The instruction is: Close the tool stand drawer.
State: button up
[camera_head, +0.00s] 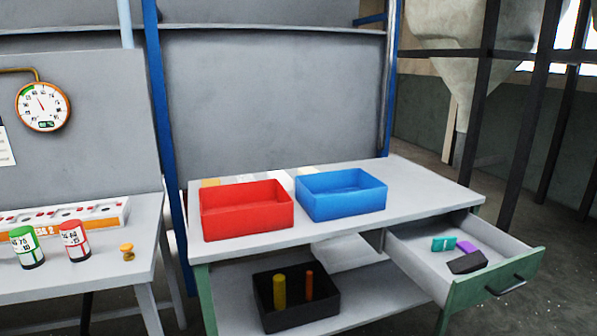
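The tool stand (420,192) is a light grey table with green legs and a lower shelf. Its drawer (517,262) is pulled well out at the right side of the stand, toward the lower right. The drawer has a green front with a dark bar handle (506,287). Inside it lie a teal piece (443,244), a purple piece (466,247) and a black block (467,263). My gripper is not in this view.
A red bin (247,210) and a blue bin (341,196) stand on the stand's top. A black bin (296,297) with yellow and orange rods is on the lower shelf. A side table (75,275) with canisters stands at left. Floor shows right of the drawer.

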aim_at(512, 263)
jog(key=k+l, duration=0.1)
jog(key=i+l+z, duration=0.15)
jog(key=z, duration=0.25)
jog(key=i+z, duration=0.35)
jog(key=i+l+z, duration=0.1)
jog(key=z, duration=0.3)
jog(key=i+j, duration=0.05)
jog(key=i, duration=0.05)
